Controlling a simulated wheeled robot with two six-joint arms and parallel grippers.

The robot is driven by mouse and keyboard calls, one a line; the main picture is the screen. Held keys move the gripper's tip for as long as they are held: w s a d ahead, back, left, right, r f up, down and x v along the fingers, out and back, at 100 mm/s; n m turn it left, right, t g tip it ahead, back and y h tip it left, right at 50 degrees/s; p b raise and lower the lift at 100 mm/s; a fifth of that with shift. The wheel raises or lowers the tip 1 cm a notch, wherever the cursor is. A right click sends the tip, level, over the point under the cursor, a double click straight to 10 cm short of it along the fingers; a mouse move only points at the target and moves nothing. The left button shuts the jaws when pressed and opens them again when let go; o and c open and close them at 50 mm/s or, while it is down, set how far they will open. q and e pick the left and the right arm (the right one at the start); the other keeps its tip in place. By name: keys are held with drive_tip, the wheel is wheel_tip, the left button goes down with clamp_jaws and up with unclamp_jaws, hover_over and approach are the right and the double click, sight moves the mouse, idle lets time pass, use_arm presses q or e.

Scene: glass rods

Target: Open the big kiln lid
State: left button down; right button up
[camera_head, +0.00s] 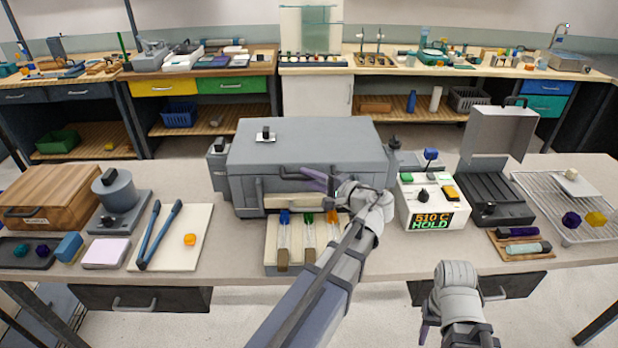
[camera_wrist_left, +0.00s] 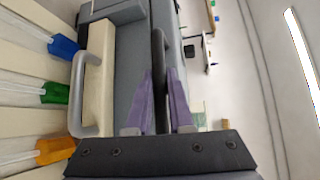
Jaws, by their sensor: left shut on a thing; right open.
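The big grey kiln (camera_head: 250,195) stands at the middle of the table, its broad lid (camera_head: 320,136) lying flat and appearing down. A dark bar handle (camera_head: 290,171) runs along the front of the lid. My left gripper (camera_head: 313,178), with purple fingers, is shut on this handle. In the left wrist view the handle (camera_wrist_left: 158,45) passes between the two fingers (camera_wrist_left: 160,105). My left wrist hides the right front of the kiln. My right gripper (camera_head: 426,328) is open and low at the front edge of the table, away from the kiln.
A wooden rack (camera_head: 271,240) with blue, green and orange-ended glass rods lies in front of the kiln, beside my left arm. A controller (camera_head: 433,205) reading 510 C HOLD stands right of the kiln. A small open-lidded black box (camera_head: 492,187) is farther right.

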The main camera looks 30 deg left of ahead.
idle(0.9)
use_arm(q)
drive_tip(key=w+a+r+m+g+h+p, duration=0.1)
drive_tip(key=w+r+m+h+p, duration=0.1)
drive_tip(key=r+p, duration=0.85)
drive_tip(key=w+a+r+m+g+h+p, duration=0.1)
drive_tip(key=w+a+r+p, duration=0.15)
drive_tip(key=r+p, duration=0.75)
drive_tip(key=w+a+r+p, duration=0.3)
drive_tip(key=w+r+p, duration=0.1)
drive_tip(key=w+p, duration=0.2)
drive_tip(key=w+a+r+p, duration=0.3)
drive_tip(key=w+a+p, duration=0.1)
drive_tip(key=w+p, duration=0.3)
drive_tip(key=shift+a+r+g+h+p, duration=0.2)
drive_tip(key=shift+r+g+h+p, duration=0.15)
drive_tip(key=shift+p, duration=0.5)
drive_tip(key=shift+w, duration=0.1)
drive_tip(key=c, duration=0.8)
unclamp_jaws()
